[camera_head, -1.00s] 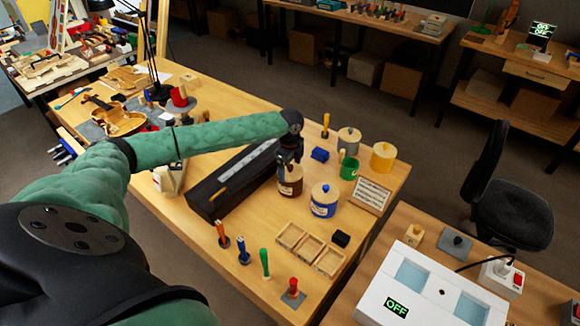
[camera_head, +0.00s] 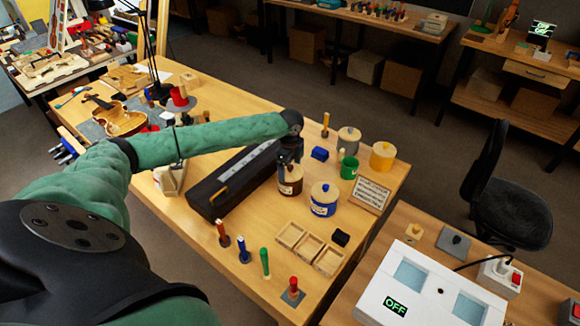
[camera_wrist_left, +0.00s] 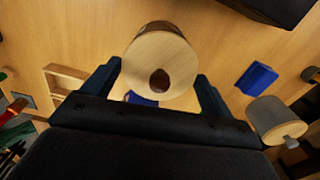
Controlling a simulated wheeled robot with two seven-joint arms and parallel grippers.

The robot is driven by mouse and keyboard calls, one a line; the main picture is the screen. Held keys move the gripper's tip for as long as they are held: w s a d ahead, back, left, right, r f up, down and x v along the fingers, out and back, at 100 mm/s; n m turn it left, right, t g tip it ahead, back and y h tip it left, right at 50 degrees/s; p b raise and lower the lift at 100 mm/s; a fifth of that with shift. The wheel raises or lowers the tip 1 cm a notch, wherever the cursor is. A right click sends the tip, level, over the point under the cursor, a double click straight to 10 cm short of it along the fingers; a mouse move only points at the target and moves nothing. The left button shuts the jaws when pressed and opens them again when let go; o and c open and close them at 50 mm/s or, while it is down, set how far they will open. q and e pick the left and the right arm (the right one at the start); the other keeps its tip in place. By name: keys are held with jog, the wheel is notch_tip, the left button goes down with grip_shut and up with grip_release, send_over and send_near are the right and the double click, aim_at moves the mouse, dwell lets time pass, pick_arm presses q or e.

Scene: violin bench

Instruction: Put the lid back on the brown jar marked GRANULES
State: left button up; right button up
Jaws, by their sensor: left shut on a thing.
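The brown jar (camera_head: 291,188) with a pale label stands on the bench, right of the long black case. My left gripper (camera_head: 289,163) points down directly over the jar and hides most of its top. In the left wrist view, a round pale wooden lid (camera_wrist_left: 150,50) with a dark brown spot or knob at its middle lies between the fingers of my left gripper (camera_wrist_left: 160,75), which is shut on it. A brown rim shows just past the lid's far edge. I cannot tell whether the lid rests fully on the jar. My right gripper is out of view.
A blue jar (camera_head: 324,200) with a wooden lid stands close to the right. A green cup (camera_head: 349,168), grey jar (camera_head: 348,140) and yellow jar (camera_head: 382,156) stand behind. The long black case (camera_head: 222,191) lies left. Small wooden trays (camera_head: 309,246) are in front.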

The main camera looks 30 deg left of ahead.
pick_arm(q)
jog(key=shift+p, duration=0.4)
dwell(0.5)
jog(key=o, duration=0.9)
